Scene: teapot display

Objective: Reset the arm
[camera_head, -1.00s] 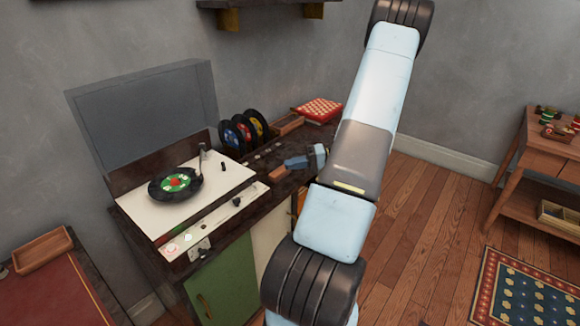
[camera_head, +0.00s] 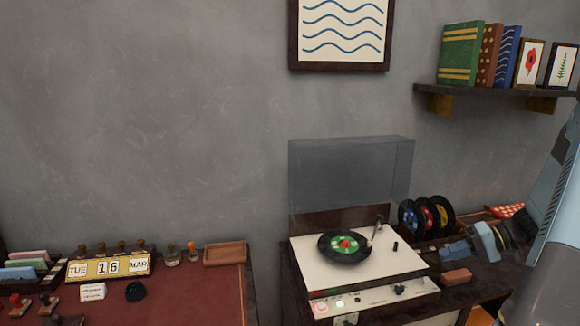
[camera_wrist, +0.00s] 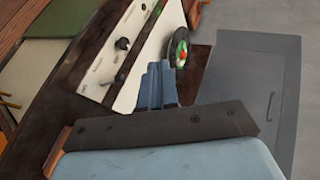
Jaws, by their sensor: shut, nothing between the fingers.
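My gripper (camera_head: 452,251) is at the right in the head view, over the dark top of the record player cabinet (camera_head: 462,296). It is to the right of the record player (camera_head: 360,262). In the wrist view its blue-grey fingers (camera_wrist: 158,82) are together, with nothing between them. My arm comes in from the right edge of the head view, and most of it is out of frame.
A green-labelled record (camera_head: 345,245) lies on the player under a raised clear lid (camera_head: 345,170). Upright records (camera_head: 427,215) and a small brown block (camera_head: 457,276) are near my gripper. A red-topped desk (camera_head: 205,290) stands left. A shelf (camera_head: 490,97) is above right.

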